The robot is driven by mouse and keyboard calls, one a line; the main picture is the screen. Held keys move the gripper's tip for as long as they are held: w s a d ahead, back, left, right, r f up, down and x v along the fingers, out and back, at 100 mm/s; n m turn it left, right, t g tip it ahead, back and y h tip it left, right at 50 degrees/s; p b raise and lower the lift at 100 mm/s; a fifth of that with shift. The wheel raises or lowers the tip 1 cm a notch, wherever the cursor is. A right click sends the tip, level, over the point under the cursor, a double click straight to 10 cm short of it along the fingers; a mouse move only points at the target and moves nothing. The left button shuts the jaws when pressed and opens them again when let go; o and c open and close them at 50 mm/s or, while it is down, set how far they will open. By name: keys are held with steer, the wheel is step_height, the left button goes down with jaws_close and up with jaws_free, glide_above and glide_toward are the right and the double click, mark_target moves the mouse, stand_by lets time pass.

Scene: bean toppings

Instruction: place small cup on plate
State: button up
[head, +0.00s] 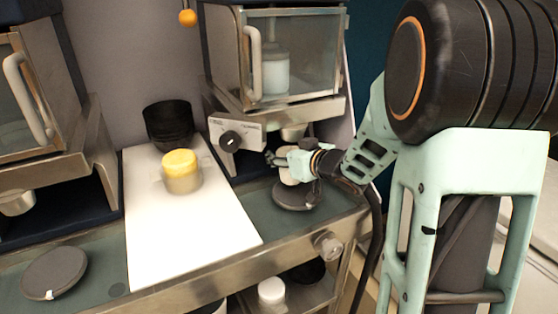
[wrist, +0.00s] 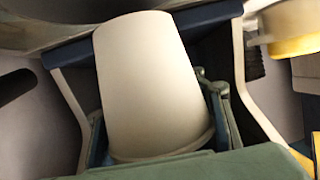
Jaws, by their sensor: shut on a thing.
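A small off-white cup (wrist: 150,85) fills the middle of the wrist view, its narrower end towards the top of the picture. My gripper (head: 280,160) is shut on it, with a finger on either side. In the head view the cup shows only in part, mostly hidden by the gripper. A dark grey round plate (head: 297,197) lies on the counter just below the gripper, under the right-hand machine. The cup appears to be above this plate; whether it touches cannot be told. A second dark round plate (head: 55,272) lies at the lower left of the counter.
The right-hand machine (head: 238,138) overhangs the gripper closely. A left-hand machine stands opposite. The board's front is clear.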

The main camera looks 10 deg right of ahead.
steer(key=shift+f, duration=0.9)
steer(key=shift+f, duration=0.1)
steer(key=shift+f, duration=0.15)
steer(key=o, duration=1)
steer(key=shift+r, duration=0.2)
steer(key=shift+s+d+r, duration=0.15)
steer(key=shift+s+r, duration=0.05)
steer(key=p+v, duration=0.1)
steer(key=v, duration=1)
steer(key=shift+s, duration=0.3)
